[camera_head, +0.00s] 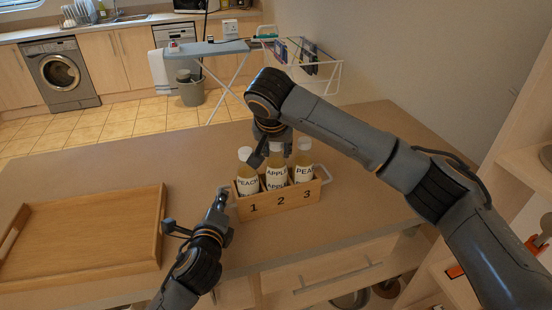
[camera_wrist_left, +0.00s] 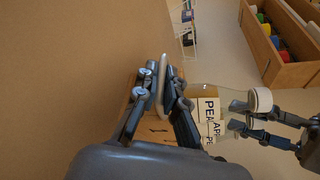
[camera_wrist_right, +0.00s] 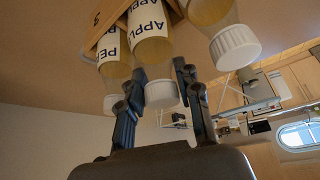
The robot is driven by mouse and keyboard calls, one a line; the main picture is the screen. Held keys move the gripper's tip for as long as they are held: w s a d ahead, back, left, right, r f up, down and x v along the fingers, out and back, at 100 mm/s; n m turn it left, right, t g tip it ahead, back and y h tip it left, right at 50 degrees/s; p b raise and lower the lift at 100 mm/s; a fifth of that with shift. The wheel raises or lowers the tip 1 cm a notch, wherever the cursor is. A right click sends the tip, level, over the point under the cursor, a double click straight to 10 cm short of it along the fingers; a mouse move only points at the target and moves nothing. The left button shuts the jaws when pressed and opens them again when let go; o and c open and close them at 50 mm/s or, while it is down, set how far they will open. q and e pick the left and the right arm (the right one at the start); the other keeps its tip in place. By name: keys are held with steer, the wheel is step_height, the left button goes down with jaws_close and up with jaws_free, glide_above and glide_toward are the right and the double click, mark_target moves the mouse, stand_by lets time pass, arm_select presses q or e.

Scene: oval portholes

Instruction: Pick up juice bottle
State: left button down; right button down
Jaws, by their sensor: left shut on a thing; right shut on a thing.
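A wooden crate (camera_head: 278,203) numbered 1, 2, 3 stands on the table and holds three juice bottles with white caps. The peach bottle (camera_head: 247,184) is in slot 1, the apple bottle (camera_head: 276,178) in slot 2, and a bottle labelled PEA (camera_head: 304,173) in slot 3. My left gripper (camera_head: 222,196) is shut on the crate's left handle, a pale bar in the left wrist view (camera_wrist_left: 163,75). My right gripper (camera_head: 266,152) is shut on the apple bottle near its cap; its fingers flank this cap (camera_wrist_right: 161,94) in the right wrist view. The bottle's base is hidden inside the crate.
A wooden tray (camera_head: 85,235) lies on the left of the table (camera_head: 130,170). A second handle (camera_head: 322,174) is at the crate's right end. The tabletop behind the tray is clear. An ironing board (camera_head: 205,48) stands beyond the table.

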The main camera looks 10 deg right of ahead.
arm_select(q)
steer(key=shift+f, duration=0.1)
arm_select(e)
step_height(320, 180, up, 17)
stand_by(0.5)
arm_select(q)
steer(key=c, duration=1.4)
jaws_free()
steer(key=shift+o, duration=0.2)
steer(key=shift+s, duration=0.1)
